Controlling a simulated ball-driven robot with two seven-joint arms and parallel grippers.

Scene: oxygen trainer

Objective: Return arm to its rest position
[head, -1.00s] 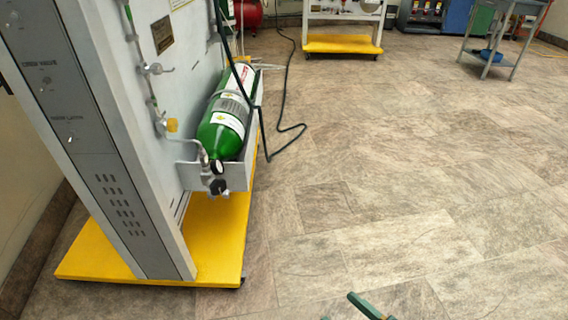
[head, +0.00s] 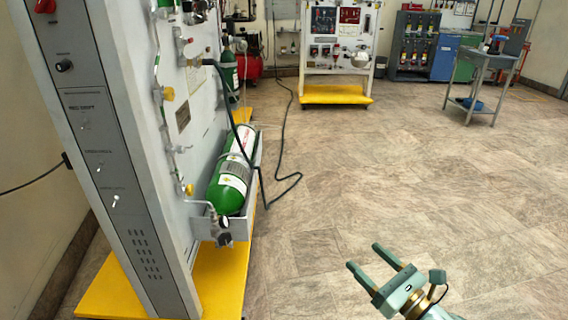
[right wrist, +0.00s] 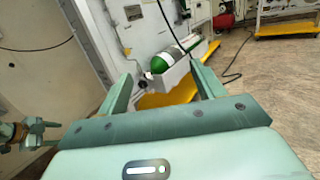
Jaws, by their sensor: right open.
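My right gripper (head: 364,256) is at the lower right of the head view, over bare floor, with its two fingers apart and nothing between them. In the right wrist view its fingers (right wrist: 160,78) stand open, pointing towards the trainer panel. A green and brass part of my left arm (right wrist: 30,132) shows at the left edge of that view; whether its jaws are open cannot be told. The grey oxygen trainer (head: 105,150) stands at the left on a yellow base. A green cylinder (head: 230,186) lies in its side tray, apart from my right gripper.
A dark hose (head: 283,185) runs from the trainer over the floor. Another panel on a yellow base (head: 335,95), a grey table (head: 487,62) and cabinets (head: 416,40) stand at the back. The floor (head: 420,170) in the middle and right is clear.

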